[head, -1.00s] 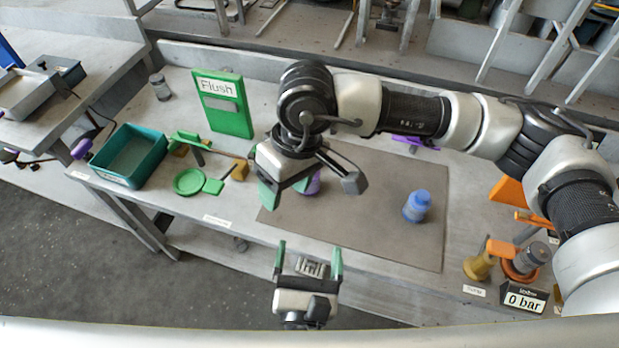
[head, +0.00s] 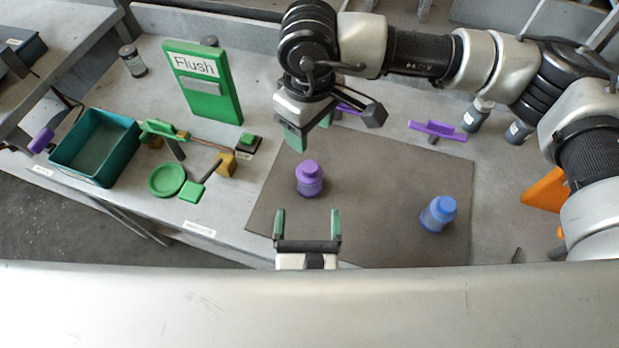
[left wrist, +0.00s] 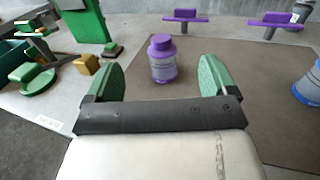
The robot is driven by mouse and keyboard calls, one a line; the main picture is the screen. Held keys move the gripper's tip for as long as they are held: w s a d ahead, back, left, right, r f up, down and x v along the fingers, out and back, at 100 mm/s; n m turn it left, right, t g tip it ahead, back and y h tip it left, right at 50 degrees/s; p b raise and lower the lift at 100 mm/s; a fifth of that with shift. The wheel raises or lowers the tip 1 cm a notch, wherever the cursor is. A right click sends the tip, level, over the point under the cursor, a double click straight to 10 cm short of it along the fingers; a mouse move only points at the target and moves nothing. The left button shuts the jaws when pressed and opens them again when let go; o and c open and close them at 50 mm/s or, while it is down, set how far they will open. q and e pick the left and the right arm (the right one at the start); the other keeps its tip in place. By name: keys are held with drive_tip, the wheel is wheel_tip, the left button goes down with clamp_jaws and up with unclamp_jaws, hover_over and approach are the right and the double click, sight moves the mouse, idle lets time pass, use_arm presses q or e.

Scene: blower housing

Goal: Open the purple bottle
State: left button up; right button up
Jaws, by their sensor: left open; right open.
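The purple bottle (head: 309,178) stands upright on the grey-brown mat (head: 385,185), its purple cap on top. In the left wrist view the bottle (left wrist: 162,62) stands ahead of my left gripper (left wrist: 158,78), seen between its two green fingers. My left gripper (head: 307,224) is open and empty at the mat's front edge, apart from the bottle. My right gripper (head: 335,128) is open above the mat's back part, behind the bottle, and does not touch it. Its far finger is partly hidden.
A blue bottle (head: 438,214) stands on the mat at the right. A teal bin (head: 96,148), a green dish (head: 166,180) and a green Flush panel (head: 203,82) are at the left. A purple T-shaped fixture (head: 437,130) stands behind the mat. The mat between the bottles is clear.

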sight(309, 176)
use_arm(q)
drive_tip(key=f+b, duration=0.2)
drive_tip(key=f, duration=0.1)
drive_tip(key=shift+w+f+b, duration=0.25)
drive_tip(key=shift+f+b, duration=0.15)
use_arm(e)
wheel_tip(309, 176, down, 4)
drive_tip(key=shift+w+r, duration=0.1)
drive_tip(key=shift+w, duration=0.05)
use_arm(q)
drive_tip(key=w, duration=1)
drive_tip(key=shift+w+d+r, duration=0.1)
drive_tip(key=shift+w, duration=0.25)
